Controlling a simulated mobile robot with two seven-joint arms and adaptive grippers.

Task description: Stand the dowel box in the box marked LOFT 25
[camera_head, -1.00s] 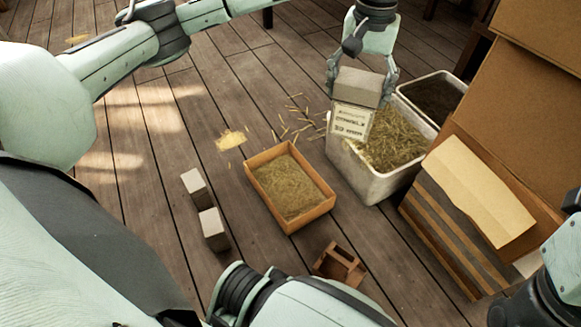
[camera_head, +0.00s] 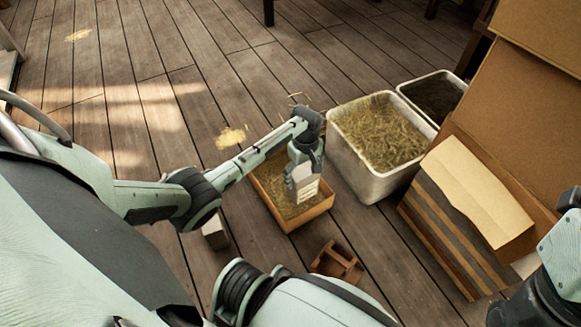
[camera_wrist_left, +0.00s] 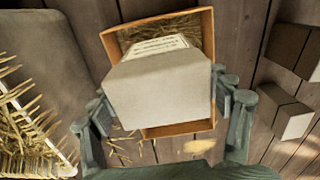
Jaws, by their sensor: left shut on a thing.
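The dowel box (camera_head: 306,190), a pale grey block with a printed label on one side, is held in my left gripper (camera_head: 303,176). In the left wrist view the dowel box (camera_wrist_left: 160,88) sits between the two fingers, its plain top toward the camera. It is over the shallow orange-brown box (camera_head: 312,214) with straw inside, whose rim also shows in the left wrist view (camera_wrist_left: 207,35). I cannot tell whether it touches the straw. No LOFT 25 marking is readable on any container. My right gripper is not in view.
A white bin (camera_head: 368,180) full of straw stands right of the shallow box, with a dark-filled bin (camera_head: 435,95) behind. A small pale block (camera_head: 214,232) and a brown wooden holder (camera_head: 337,262) stand nearby.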

